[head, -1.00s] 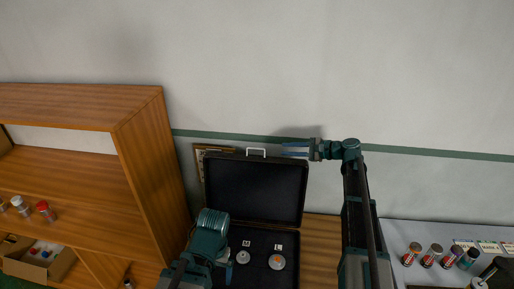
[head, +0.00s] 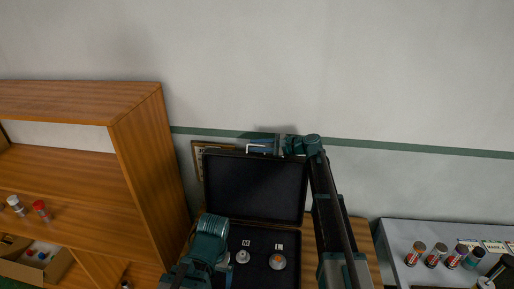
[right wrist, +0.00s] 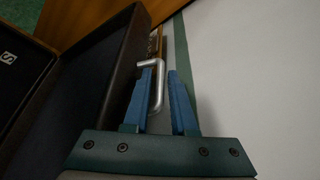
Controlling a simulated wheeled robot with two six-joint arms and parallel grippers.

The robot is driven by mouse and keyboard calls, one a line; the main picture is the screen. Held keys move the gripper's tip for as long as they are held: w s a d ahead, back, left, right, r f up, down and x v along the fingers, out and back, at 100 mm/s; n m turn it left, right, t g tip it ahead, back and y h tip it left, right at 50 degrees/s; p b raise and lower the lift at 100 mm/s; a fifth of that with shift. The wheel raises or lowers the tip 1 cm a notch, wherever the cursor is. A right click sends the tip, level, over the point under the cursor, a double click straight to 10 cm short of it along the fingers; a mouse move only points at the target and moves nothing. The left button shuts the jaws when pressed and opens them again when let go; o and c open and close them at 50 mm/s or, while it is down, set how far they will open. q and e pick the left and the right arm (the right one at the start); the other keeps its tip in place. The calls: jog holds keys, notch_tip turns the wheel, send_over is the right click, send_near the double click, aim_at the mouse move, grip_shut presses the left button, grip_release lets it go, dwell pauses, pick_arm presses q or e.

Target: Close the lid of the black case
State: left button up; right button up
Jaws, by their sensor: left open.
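The black case (head: 262,248) stands open, its lid (head: 255,186) raised upright at the back. A silver handle (head: 257,149) sits on the lid's top edge. My right gripper (head: 262,146) is at that edge. In the right wrist view its two blue fingers (right wrist: 166,100) are apart, with the handle (right wrist: 158,88) between them and the lid (right wrist: 118,65) to the left. I cannot tell whether either finger touches the handle. My left gripper (head: 210,240) is low over the case's left side; its fingertips are hidden, and it holds nothing that I can see.
Two round pieces (head: 278,261) lie in the case beside letter labels. A wooden shelf (head: 140,170) stands close on the left. A grey table (head: 400,235) with several small jars is on the right. The wall (head: 340,70) is close behind the lid.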

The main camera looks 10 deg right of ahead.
grip_shut()
dwell(1.4)
